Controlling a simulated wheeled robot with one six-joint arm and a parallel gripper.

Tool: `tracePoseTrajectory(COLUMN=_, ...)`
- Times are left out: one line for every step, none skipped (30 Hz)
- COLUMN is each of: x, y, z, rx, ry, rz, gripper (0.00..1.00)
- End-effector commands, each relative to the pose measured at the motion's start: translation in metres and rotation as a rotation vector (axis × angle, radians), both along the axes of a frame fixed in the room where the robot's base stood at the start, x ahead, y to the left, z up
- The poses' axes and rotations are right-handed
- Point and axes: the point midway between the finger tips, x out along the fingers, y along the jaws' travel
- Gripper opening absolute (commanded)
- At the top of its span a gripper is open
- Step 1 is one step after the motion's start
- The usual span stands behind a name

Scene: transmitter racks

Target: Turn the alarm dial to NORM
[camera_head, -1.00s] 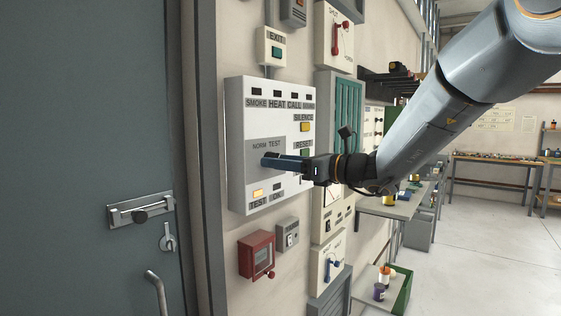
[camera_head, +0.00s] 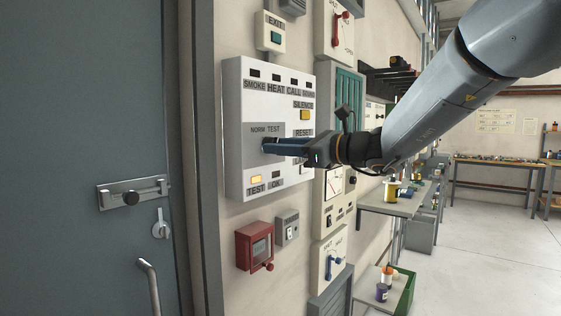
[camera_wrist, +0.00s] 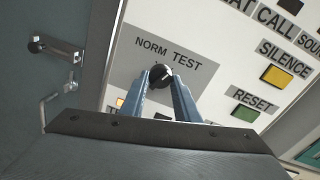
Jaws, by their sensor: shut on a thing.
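The alarm dial (camera_wrist: 160,75) is a small black knob on a grey plate (camera_wrist: 190,58) marked NORM on the left and TEST on the right. The plate is on the white alarm panel (camera_head: 240,100) on the wall. My gripper (camera_wrist: 161,80) is shut on the dial, one blue-grey finger on each side in the wrist view. In the head view my gripper (camera_head: 268,147) reaches the panel from the right and its fingers hide the dial. A pale mark shows on the knob, but its exact pointing is too small to tell. The amber lamp above TEST (camera_head: 256,179) is lit.
The SILENCE button (camera_wrist: 277,75) and RESET button (camera_wrist: 245,113) are close on the right of the dial. A red call box (camera_head: 254,246) is below the panel. A grey door (camera_head: 90,90) with a latch is on the left. Open floor lies at right.

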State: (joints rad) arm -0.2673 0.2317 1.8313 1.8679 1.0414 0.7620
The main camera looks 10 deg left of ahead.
Motion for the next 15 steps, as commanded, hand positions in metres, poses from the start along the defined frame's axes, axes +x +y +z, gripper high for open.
tracePoseTrajectory(x=0.0015, y=0.0000, z=-0.0055, rx=-0.015, ry=-0.039, rz=0.000, gripper=0.06)
tracePoseTrajectory(x=0.0016, y=0.0000, z=-0.0057, rx=-0.025, ry=-0.062, rz=0.000, gripper=0.06)
tracePoseTrajectory(x=0.0015, y=-0.0002, z=-0.0053, rx=-0.036, ry=-0.091, rz=0.001, gripper=0.06)
tracePoseTrajectory(x=0.0015, y=-0.0002, z=-0.0054, rx=-0.045, ry=-0.115, rz=0.001, gripper=0.06)
tracePoseTrajectory(x=0.0017, y=-0.0001, z=-0.0058, rx=-0.055, ry=-0.136, rz=0.000, gripper=0.06)
tracePoseTrajectory(x=0.0018, y=-0.0003, z=-0.0053, rx=-0.068, ry=-0.166, rz=0.001, gripper=0.06)
tracePoseTrajectory(x=0.0019, y=-0.0004, z=-0.0050, rx=-0.076, ry=-0.189, rz=0.000, gripper=0.06)
tracePoseTrajectory(x=0.0021, y=-0.0004, z=-0.0052, rx=-0.086, ry=-0.211, rz=0.000, gripper=0.06)
tracePoseTrajectory(x=0.0020, y=-0.0004, z=-0.0054, rx=-0.099, ry=-0.241, rz=0.001, gripper=0.06)
tracePoseTrajectory(x=0.0019, y=-0.0004, z=-0.0051, rx=-0.107, ry=-0.263, rz=0.000, gripper=0.06)
tracePoseTrajectory(x=0.0019, y=-0.0005, z=-0.0049, rx=-0.116, ry=-0.286, rz=0.000, gripper=0.06)
tracePoseTrajectory(x=0.0022, y=-0.0005, z=-0.0050, rx=-0.129, ry=-0.315, rz=0.000, gripper=0.06)
tracePoseTrajectory(x=0.0024, y=-0.0005, z=-0.0050, rx=-0.139, ry=-0.338, rz=0.000, gripper=0.06)
tracePoseTrajectory(x=0.0024, y=-0.0006, z=-0.0046, rx=-0.148, ry=-0.361, rz=-0.001, gripper=0.06)
tracePoseTrajectory(x=0.0021, y=-0.0005, z=-0.0047, rx=-0.160, ry=-0.390, rz=0.000, gripper=0.06)
